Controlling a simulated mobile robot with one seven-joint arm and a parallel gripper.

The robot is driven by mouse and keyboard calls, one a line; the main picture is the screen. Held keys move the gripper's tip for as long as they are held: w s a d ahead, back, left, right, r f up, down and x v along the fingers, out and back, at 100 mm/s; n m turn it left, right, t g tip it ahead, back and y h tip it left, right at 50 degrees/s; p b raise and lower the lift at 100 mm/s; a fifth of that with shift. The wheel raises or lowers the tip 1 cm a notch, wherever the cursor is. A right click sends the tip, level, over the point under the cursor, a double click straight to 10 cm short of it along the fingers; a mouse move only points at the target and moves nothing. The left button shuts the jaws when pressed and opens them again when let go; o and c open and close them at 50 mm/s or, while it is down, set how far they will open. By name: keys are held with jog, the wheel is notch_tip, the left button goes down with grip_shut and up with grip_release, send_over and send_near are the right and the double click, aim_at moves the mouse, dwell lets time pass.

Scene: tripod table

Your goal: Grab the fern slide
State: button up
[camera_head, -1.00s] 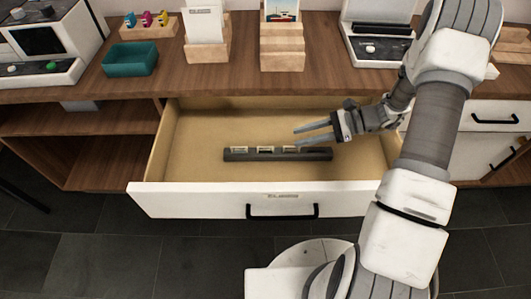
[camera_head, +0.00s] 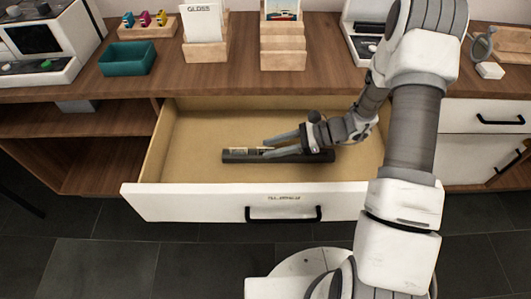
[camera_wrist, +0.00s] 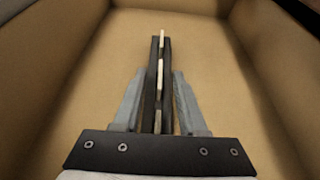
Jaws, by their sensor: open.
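A dark slide rack (camera_head: 240,158) lies in the open drawer (camera_head: 205,125). In the wrist view, the rack (camera_wrist: 154,57) runs away from me and holds three thin pale slides on edge: a far slide (camera_wrist: 162,40), a middle slide (camera_wrist: 160,72) and a near slide (camera_wrist: 157,115). I cannot tell which is the fern slide; no label is readable. My gripper (camera_head: 267,147) is open, low over the rack. Its fingers stand either side of the rack's line, around the middle and near slides. Contact cannot be told. In the head view, my fingers hide part of the rack and slides.
The drawer's front panel (camera_head: 180,205) and side walls surround the rack, with bare floor around it. Above is the wooden counter (camera_head: 240,82) with a teal tray (camera_head: 128,58), a card holder (camera_head: 206,50) and a stepped wooden stand (camera_head: 283,58).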

grip_shut()
jog(key=shift+r, duration=0.1)
